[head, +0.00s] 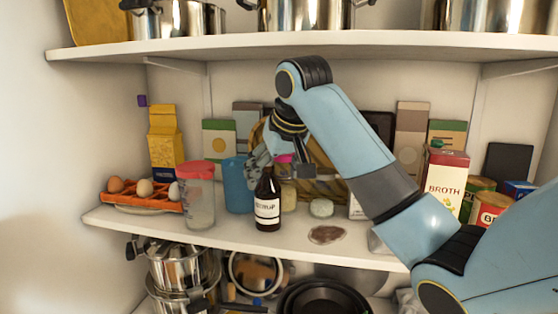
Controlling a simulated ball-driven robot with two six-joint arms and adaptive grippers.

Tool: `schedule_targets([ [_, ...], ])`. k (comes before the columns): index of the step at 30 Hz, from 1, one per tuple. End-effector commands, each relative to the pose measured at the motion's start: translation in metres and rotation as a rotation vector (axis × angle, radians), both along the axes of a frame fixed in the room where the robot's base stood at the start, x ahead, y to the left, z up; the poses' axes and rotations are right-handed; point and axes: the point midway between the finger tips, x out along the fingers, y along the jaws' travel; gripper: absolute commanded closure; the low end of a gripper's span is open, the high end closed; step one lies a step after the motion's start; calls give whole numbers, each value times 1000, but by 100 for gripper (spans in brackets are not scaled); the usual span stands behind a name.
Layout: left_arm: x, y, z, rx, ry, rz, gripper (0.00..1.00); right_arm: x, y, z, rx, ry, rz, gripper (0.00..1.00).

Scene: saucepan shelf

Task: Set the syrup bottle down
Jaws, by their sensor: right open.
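The syrup bottle (267,205) is dark with a white label and stands upright on the middle shelf (290,245), near its front edge. My right gripper (282,167) is just above and behind the bottle's neck, coming in from the right. It is open; whether a finger touches the bottle cannot be told. My arm hides part of the shelf behind it. My left gripper is not in view.
A clear jar with a red lid (200,195) and a blue cup (237,185) stand left of the bottle. An orange egg tray (140,202) is far left. A brown flat disc (326,234) lies to the right. A broth carton (446,182) and cans stand at the right.

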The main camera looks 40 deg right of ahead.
Motion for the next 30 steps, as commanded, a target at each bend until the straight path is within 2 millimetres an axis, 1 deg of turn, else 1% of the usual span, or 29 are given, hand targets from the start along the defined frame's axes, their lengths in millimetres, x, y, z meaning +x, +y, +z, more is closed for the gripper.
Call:
schedule_targets([
  [1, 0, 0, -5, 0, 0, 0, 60, -5, 1, 9, -2, -7, 1, 22],
  [3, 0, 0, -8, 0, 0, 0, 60, -13, 3, 22, -1, -6, 1, 22],
  [7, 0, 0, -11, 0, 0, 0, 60, -26, 6, 42, -1, -4, 0, 22],
  [10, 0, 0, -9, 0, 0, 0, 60, -32, 7, 52, -1, -1, 1, 22],
  [15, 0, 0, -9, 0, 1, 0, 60, -35, 8, 57, 0, 1, 0, 22],
  [30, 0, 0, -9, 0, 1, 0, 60, -35, 8, 57, 0, 1, 0, 22],
])
